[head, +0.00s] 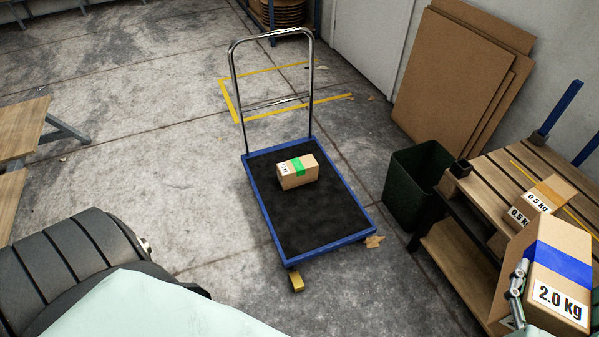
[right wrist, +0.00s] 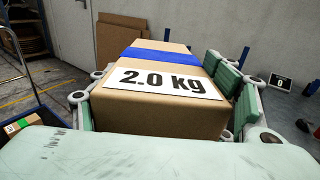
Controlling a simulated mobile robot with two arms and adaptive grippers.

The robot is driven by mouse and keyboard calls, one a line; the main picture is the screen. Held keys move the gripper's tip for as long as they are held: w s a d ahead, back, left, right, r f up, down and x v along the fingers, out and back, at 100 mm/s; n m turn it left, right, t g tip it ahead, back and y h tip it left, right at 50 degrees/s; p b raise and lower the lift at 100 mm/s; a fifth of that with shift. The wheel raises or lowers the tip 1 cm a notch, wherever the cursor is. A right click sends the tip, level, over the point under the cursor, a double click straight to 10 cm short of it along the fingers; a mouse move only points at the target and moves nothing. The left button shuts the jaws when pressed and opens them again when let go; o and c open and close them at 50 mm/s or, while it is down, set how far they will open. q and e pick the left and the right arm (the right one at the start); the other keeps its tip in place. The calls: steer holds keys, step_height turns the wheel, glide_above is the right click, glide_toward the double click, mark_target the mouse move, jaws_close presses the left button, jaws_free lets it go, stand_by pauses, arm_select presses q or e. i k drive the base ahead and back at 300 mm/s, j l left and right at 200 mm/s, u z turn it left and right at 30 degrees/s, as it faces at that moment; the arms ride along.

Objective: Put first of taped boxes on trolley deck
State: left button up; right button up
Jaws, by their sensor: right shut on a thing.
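A cardboard box with blue tape and a "2.0 kg" label (head: 560,262) is at the lower right of the head view. It fills the middle of the right wrist view (right wrist: 160,105). My right gripper (right wrist: 165,92) is shut on this box, with fingers along both sides. I cannot tell whether the box touches the wooden bench. The blue-framed trolley deck (head: 305,225) with its black mat stands mid-floor. A green-taped box (head: 290,178) lies on its far half. My left gripper is out of view.
The slatted wooden bench (head: 490,165) stands at the right, with blue uprights. A dark green bin (head: 415,185) stands between trolley and bench. Cardboard sheets (head: 455,75) lean on the wall. The trolley's chrome handle (head: 233,75) rises at its far end. The near deck is bare.

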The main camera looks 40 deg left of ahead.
mark_target(316, 215)
steer(key=k+z, duration=0.15)
steer(key=z, duration=0.8)
steer(key=j+z, duration=0.15)
steer(key=z, duration=1.05)
steer(key=k+j, duration=0.3)
steer(key=j, duration=0.3)
steer(key=k+j, duration=0.25)
steer(key=j, duration=0.35)
steer(key=k+j, duration=0.3)
steer(key=j, duration=0.3)
steer(key=k+j, duration=0.3)
steer(key=j, duration=0.3)
steer(key=k+j, duration=0.3)
steer(key=j, duration=0.3)
steer(key=k+j, duration=0.25)
steer(key=j, duration=0.35)
steer(key=k+j+z, duration=0.1)
steer(key=k+j, duration=0.2)
steer(key=j, duration=0.3)
steer(key=k+j, duration=0.3)
steer(key=j, duration=0.25)
